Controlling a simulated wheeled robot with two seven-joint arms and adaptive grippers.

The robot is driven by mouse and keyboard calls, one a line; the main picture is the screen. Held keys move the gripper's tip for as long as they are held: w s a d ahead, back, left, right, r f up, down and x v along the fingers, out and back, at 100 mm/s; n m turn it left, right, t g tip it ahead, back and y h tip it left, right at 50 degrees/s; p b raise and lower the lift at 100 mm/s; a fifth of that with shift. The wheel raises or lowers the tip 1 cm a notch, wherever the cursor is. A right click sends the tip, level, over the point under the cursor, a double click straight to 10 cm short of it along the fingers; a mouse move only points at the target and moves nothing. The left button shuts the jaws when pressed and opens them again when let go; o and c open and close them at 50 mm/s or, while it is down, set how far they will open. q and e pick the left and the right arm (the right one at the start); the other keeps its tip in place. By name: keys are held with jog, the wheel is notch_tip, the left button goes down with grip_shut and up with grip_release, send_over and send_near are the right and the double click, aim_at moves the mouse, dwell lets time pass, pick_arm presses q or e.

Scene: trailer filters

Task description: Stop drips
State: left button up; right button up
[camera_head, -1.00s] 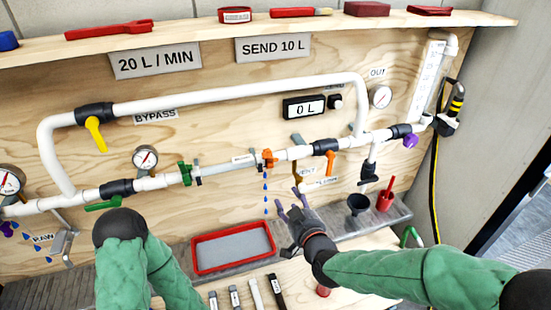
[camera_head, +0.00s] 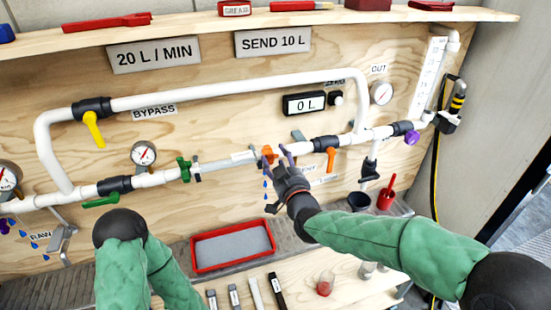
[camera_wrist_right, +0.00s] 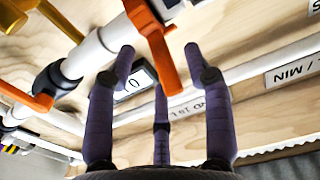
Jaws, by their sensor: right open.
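Blue drops (camera_head: 265,185) fall below an orange winged fitting (camera_head: 268,153) on the white main pipe. My right gripper (camera_head: 281,165) is open at that fitting, its purple fingers beside and just below it. In the right wrist view an orange bar (camera_wrist_right: 165,62) of the fitting reaches between the spread fingers (camera_wrist_right: 158,70); I cannot tell whether they touch it. More blue drops (camera_head: 33,241) fall at the far left near the RAW label. A green winged fitting (camera_head: 184,169) sits on the pipe further left. My left arm shows, but its gripper is out of view.
A red-rimmed tray (camera_head: 232,267) lies on the grey ledge below the pipe. Yellow (camera_head: 94,130) and orange (camera_head: 331,160) valve handles stick out from the pipes. A funnel (camera_head: 359,201) and red cup (camera_head: 386,198) stand right. Several tools lie on the front bench.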

jog(key=shift+x, duration=0.9)
grip_shut()
jog(key=r+g+p, duration=0.1)
jog(key=p, duration=0.5)
jog(key=w+g+h+p, duration=0.1)
jog(key=g+p, duration=0.1)
jog(key=p, duration=0.5)
jog(key=w+r+g+p, duration=0.1)
jog(key=p, duration=0.5)
jog(key=shift+a+r+g+h, duration=0.25)
jog(key=shift+r+g+h, duration=0.05)
jog(key=shift+r+g, duration=0.1)
jog(key=shift+w+f+p, duration=0.15)
jog(key=shift+f+p, duration=0.05)
jog(key=shift+p, duration=0.75)
jog(key=shift+c, duration=0.8)
grip_release()
jog(key=shift+o, duration=0.8)
jog(key=shift+a+f+g, duration=0.1)
jog(key=shift+g, duration=0.2)
